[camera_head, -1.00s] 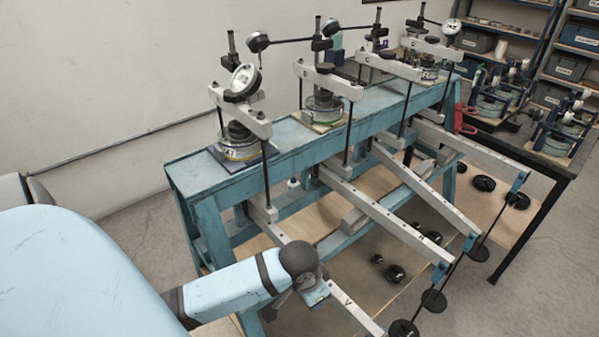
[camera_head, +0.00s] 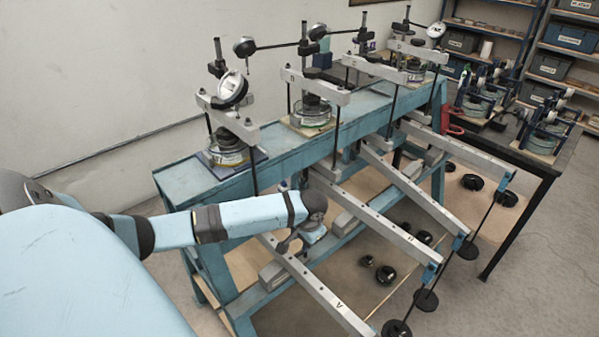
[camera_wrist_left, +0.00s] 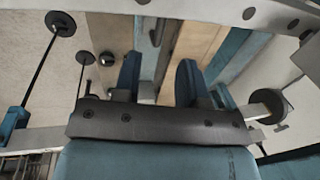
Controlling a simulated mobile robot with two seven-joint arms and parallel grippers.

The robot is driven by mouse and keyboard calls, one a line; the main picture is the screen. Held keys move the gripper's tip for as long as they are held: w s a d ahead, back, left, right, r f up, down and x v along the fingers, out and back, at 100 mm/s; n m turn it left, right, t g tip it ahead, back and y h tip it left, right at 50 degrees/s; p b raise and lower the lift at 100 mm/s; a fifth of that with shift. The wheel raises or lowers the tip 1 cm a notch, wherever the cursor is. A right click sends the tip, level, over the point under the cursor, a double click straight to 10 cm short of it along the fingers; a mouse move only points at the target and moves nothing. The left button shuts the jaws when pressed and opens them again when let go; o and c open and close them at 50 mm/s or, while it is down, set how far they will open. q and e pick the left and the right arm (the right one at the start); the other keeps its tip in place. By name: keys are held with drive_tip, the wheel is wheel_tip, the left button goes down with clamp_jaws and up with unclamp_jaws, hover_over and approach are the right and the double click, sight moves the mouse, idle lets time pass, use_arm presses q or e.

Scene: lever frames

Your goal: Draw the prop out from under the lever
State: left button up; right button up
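The nearest lever (camera_head: 325,293) is a long pale metal beam with a letter on it, running from the blue frame towards the front right. A grey block, the prop (camera_head: 274,275), shows low beside and under this lever at the frame's lower rail; its contact with the lever is unclear. My left gripper (camera_head: 291,249) is over the lever, near the prop. In the left wrist view its two blue fingers (camera_wrist_left: 159,78) stand apart, with no clear grip on anything. A pale beam crosses the top of that view (camera_wrist_left: 200,10). My right gripper is not in view.
The blue bench frame (camera_head: 205,180) carries dial gauges (camera_head: 233,88). Loose black weights (camera_head: 386,274) lie on the board below. A dark table (camera_head: 535,160) stands at the right.

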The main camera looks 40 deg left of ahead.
sight(299, 253)
use_arm(q)
drive_tip(key=f, duration=0.3)
drive_tip(key=a+f, duration=0.1)
drive_tip(key=f, duration=0.3)
drive_tip(key=shift+a+p, duration=0.2)
drive_tip(key=shift+p, duration=0.1)
drive_tip(key=shift+w, duration=0.1)
clamp_jaws()
